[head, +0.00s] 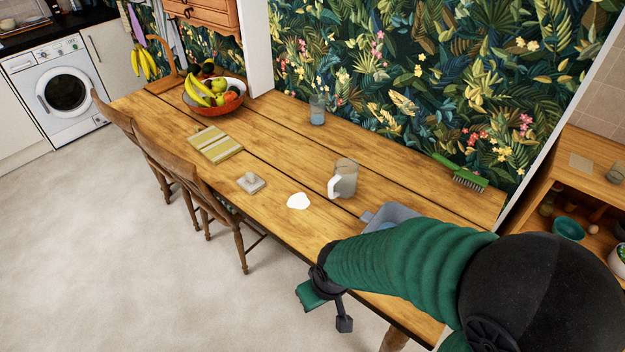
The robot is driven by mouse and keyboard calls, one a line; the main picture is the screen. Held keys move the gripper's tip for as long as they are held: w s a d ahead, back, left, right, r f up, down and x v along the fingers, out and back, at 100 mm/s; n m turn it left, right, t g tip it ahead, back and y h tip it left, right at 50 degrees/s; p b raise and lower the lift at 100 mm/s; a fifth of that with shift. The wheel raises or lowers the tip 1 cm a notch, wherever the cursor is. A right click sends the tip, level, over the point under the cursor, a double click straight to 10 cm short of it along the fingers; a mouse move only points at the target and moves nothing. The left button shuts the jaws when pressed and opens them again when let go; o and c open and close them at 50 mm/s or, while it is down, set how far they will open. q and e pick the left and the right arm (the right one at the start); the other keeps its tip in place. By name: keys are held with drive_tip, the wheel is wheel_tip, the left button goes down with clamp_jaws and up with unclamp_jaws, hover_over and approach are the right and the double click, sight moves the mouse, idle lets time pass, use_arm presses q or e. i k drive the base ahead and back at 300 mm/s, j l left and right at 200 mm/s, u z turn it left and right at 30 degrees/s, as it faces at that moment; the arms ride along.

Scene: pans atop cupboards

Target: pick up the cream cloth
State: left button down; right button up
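A small cream-grey square, which looks like a folded cloth (251,183), lies near the table's front edge with a pale lump on top. A flat white patch (298,201) lies to its right; I cannot tell if it is cloth or a spill. My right gripper (326,310) hangs over the floor in front of the table, below and right of both. Its black finger stands apart from the green part, so it looks open, with nothing seen between. My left gripper is not in view.
On the wooden table (285,150) stand a jug (344,180), a glass (317,110), a fruit bowl (213,104), striped folded pieces (215,145) and a green brush (461,174). A grey tray (392,215) is partly hidden by my arm. Chairs (195,180) line the front edge.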

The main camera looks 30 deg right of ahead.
sight(251, 182)
drive_tip(key=i+u, duration=0.15)
drive_tip(key=i, duration=1.65)
